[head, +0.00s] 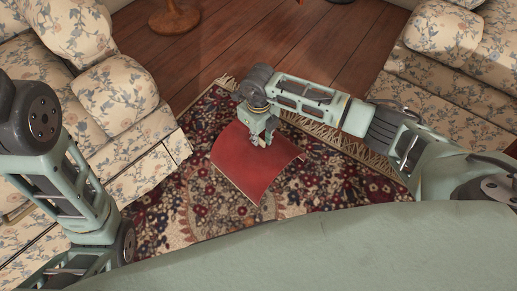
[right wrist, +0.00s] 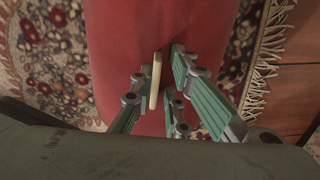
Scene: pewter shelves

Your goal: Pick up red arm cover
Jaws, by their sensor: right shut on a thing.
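The red arm cover (head: 248,172) is a red, slightly curved sheet in the middle of the head view, over the patterned rug. My right gripper (head: 262,138) is at its upper edge, pointing down, shut on it. In the right wrist view the red cover (right wrist: 118,60) runs behind the fingers (right wrist: 165,95). A thin pale strip, which looks like the cover's edge, stands upright between them. I cannot tell whether the cover's lower part touches the rug. My left arm shows at the left, but its gripper is not in view.
A floral sofa (head: 125,95) stands at the left and another floral seat (head: 445,90) at the right. The fringed rug (head: 320,190) lies between them on a wooden floor (head: 215,55). A round wooden base (head: 174,18) stands at the top.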

